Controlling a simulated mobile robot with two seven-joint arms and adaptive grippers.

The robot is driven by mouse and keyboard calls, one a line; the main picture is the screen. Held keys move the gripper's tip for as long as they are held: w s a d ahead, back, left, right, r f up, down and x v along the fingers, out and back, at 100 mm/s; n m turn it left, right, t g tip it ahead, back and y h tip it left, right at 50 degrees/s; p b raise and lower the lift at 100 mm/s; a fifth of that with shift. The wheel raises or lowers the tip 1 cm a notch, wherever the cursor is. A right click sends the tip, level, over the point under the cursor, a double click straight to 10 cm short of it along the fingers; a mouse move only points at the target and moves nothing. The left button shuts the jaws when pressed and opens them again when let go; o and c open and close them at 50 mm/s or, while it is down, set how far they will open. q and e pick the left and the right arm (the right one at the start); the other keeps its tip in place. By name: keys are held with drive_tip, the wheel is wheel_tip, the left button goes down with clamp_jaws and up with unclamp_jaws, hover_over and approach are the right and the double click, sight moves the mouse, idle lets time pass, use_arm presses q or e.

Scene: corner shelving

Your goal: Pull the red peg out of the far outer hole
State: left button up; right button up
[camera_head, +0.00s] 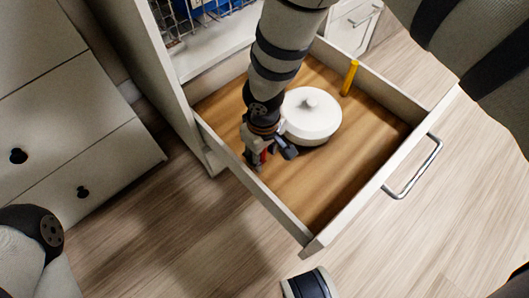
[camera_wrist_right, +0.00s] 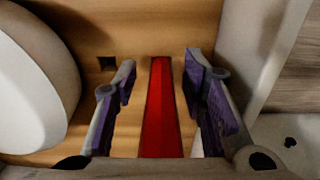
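The red peg (camera_wrist_right: 160,110) stands in the wooden drawer floor, and its lower end meets the board in the right wrist view. My right gripper (camera_wrist_right: 161,66) is open around it, one finger on each side, with visible gaps between pads and peg. In the head view, my right gripper (camera_head: 267,151) is low inside the drawer near its left wall, and only a bit of red (camera_head: 263,156) shows between the fingers. An empty square hole (camera_wrist_right: 107,63) lies left of the peg in the wrist view. My left gripper is not in view.
A white round lidded pot (camera_head: 311,117) stands close beside my right gripper. A yellow peg (camera_head: 350,78) stands near the drawer's upper right wall. The drawer (camera_head: 360,205) is pulled open, with bare board at its lower right. A wire rack (camera_head: 190,18) is above.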

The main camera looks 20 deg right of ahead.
sight(265, 157)
drive_tip(key=shift+s+d+f+g+p, duration=0.15)
drive_tip(key=shift+s+f+g+p, duration=0.15)
drive_tip(key=shift+s+f, duration=0.45)
clamp_jaws()
drive_tip(key=shift+w+r+p, duration=0.2)
drive_tip(key=shift+r+p, duration=0.55)
drive_tip(key=shift+r, duration=0.3)
drive_tip(key=shift+w+r+p, duration=0.15)
drive_tip(key=shift+r+p, duration=0.4)
drive_tip(key=shift+r, duration=0.3)
drive_tip(key=shift+r+p, duration=1)
drive_tip(key=shift+r, duration=0.3)
